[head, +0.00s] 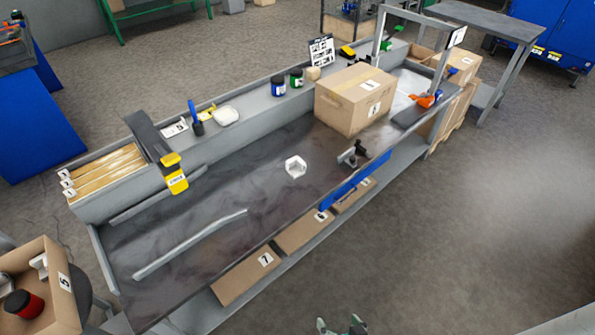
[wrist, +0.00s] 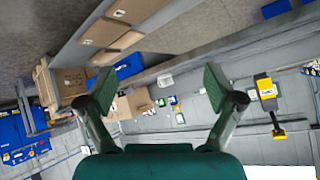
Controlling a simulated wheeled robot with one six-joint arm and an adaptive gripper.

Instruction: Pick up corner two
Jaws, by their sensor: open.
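A small white angular piece (head: 295,166) lies alone on the middle of the dark bench top (head: 225,190); it looks like a corner piece, but I cannot read a number on it. Another white angled piece (head: 39,265) sits in the open cardboard box at the lower left. I cannot tell which one is corner two. My gripper (head: 342,326) shows at the bottom edge of the head view, in front of the bench and apart from both pieces. In the wrist view my gripper (wrist: 160,88) has its two green-grey fingers wide apart with nothing between them.
A cardboard box (head: 355,98) stands on the bench's right part. A grey strip (head: 190,244) lies at its left front. A yellow-and-black tool (head: 172,172) stands at the left back. A black fixture (head: 353,154) sits near the front edge. The floor (head: 470,220) at right is clear.

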